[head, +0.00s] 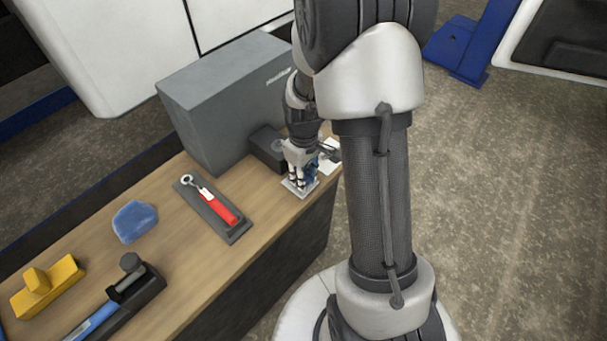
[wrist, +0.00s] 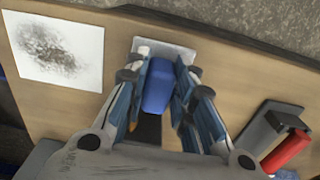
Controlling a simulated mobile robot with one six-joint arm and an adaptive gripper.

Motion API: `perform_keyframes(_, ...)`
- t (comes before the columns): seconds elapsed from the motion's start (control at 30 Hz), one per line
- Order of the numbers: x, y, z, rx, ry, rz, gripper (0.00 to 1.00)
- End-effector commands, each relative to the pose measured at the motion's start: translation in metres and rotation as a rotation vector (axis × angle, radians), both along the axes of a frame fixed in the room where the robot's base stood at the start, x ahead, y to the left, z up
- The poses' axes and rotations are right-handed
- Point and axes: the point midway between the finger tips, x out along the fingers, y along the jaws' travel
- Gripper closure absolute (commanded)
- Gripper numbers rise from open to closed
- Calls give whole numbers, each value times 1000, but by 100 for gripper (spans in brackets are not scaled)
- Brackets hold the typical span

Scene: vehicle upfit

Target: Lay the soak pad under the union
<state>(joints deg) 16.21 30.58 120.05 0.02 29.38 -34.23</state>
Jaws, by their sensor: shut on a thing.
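My gripper (head: 301,181) is at the right end of the bench, pointing down. Its fingers (wrist: 160,90) are shut on a blue block-like object (wrist: 158,85), which also shows between them in the head view. A small pale plate (wrist: 187,54) lies just below the fingertips. A white square sheet (wrist: 85,45) with a dark speckled stain lies flat to the left in the wrist view; its edge shows behind my gripper in the head view (head: 331,156). I cannot tell for sure which thing is the soak pad. I cannot make out the union clearly.
A large grey box (head: 215,100) and a small dark block (head: 268,148) stand behind my gripper. A red-handled tool (head: 217,207) lies on a dark tray. A blue cloth (head: 134,221), a yellow block (head: 48,286) and a blue-handled tool (head: 93,321) lie farther left on the bench.

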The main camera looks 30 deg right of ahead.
Motion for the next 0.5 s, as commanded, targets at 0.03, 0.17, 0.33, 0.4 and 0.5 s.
perform_keyframes(0.03,0,0,-1,0,0,0,100)
perform_keyframes(0.17,0,0,-2,0,0,0,100)
perform_keyframes(0.33,0,0,-2,0,0,0,100)
perform_keyframes(0.4,0,0,-2,0,0,0,72)
perform_keyframes(0.5,0,0,-2,0,0,0,66)
